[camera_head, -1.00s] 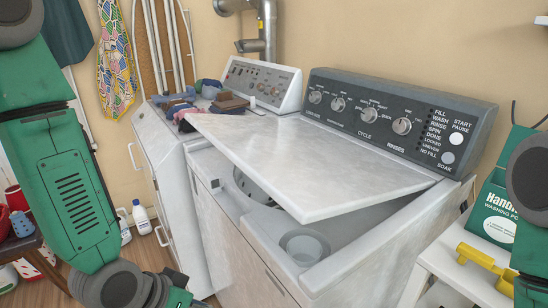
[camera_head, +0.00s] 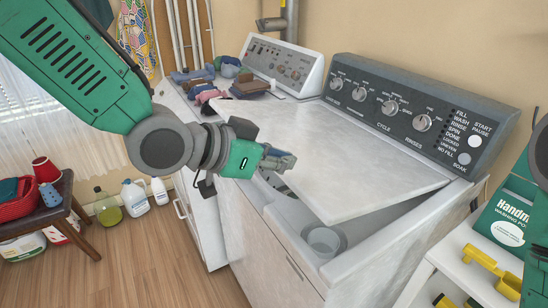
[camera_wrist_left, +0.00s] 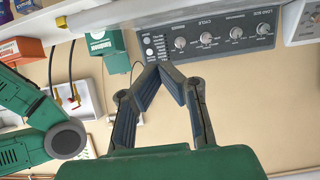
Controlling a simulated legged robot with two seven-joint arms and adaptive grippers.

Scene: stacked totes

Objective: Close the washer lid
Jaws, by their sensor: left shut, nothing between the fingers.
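The washer (camera_head: 268,258) is a white top-loader with a dark control panel (camera_head: 400,112), which also shows upside down in the wrist view (camera_wrist_left: 212,36). Its white lid (camera_head: 340,150) is partly open, hinged at the back and tilted with its front edge raised over the tub opening. A round grey cup (camera_head: 325,240) shows in the opening under the lid. My left gripper (camera_head: 290,160) is shut and empty, over the left front part of the lid in the picture; contact cannot be told. Its fingertips (camera_wrist_left: 169,66) meet in the wrist view. My right gripper is out of view.
A second machine (camera_head: 275,62) with folded clothes (camera_head: 215,80) stands on the left. A white shelf (camera_head: 455,262) with a green box (camera_head: 505,222) and a yellow object (camera_head: 490,268) is at the right. Bottles (camera_head: 135,197) and a stool (camera_head: 65,205) stand at the left.

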